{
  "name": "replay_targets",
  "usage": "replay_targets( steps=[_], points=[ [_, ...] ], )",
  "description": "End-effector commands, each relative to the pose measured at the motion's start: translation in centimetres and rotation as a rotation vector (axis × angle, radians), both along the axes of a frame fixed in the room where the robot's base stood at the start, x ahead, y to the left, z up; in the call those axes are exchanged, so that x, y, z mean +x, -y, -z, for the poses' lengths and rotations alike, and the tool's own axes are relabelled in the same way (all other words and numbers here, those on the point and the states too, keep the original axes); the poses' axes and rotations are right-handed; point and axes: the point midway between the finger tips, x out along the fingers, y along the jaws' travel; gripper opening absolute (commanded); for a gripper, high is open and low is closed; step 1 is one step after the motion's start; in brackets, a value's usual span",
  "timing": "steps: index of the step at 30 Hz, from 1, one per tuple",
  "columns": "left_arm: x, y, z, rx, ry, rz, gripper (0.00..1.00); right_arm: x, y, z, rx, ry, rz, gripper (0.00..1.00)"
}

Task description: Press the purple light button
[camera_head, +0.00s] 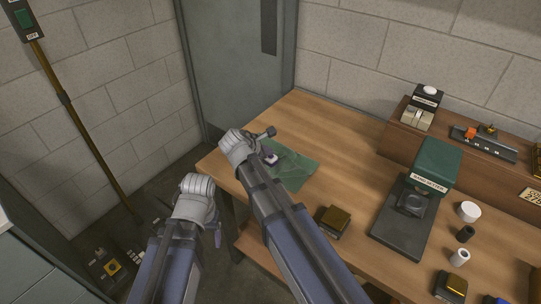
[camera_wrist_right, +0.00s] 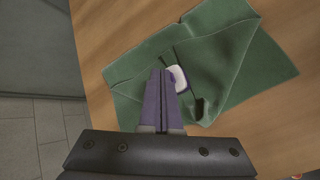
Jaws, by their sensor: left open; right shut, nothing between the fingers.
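A small white piece with a purple edge, which looks like the purple light button (camera_wrist_right: 178,78), lies on a crumpled green cloth (camera_wrist_right: 240,65). In the head view the white piece (camera_head: 271,158) shows just beside my right fingertips, on the cloth (camera_head: 296,170) near the table's left end. My right gripper (camera_wrist_right: 163,76) is shut and empty, its purple fingertips right beside the white piece. I cannot tell whether they touch it. My left gripper (camera_head: 218,238) is open and hangs off the table's left side, mostly hidden behind its own wrist.
The wooden table (camera_head: 330,140) is clear behind the cloth. A green-topped press-like machine (camera_head: 437,165) stands to the right, with a dark and gold block (camera_head: 333,221) nearer.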

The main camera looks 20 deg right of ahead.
Motion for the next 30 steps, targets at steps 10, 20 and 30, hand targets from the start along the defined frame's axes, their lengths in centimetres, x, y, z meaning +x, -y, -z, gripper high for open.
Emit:
replay_targets(
  steps=[10,20,30],
  points=[
    [0.0,0.0,-0.5,0.000,0.000,0.000,0.73,0.0,0.0,-0.5,0.000,0.000,0.000,0.00],
    [0.0,0.0,-1.5,0.000,0.000,0.000,0.73,0.1,-0.1,-1.5,0.000,0.000,0.000,0.00],
    [0.0,0.0,-2.0,0.000,0.000,0.000,0.73,0.1,-0.1,-2.0,0.000,0.000,0.000,0.00]
  ],
)
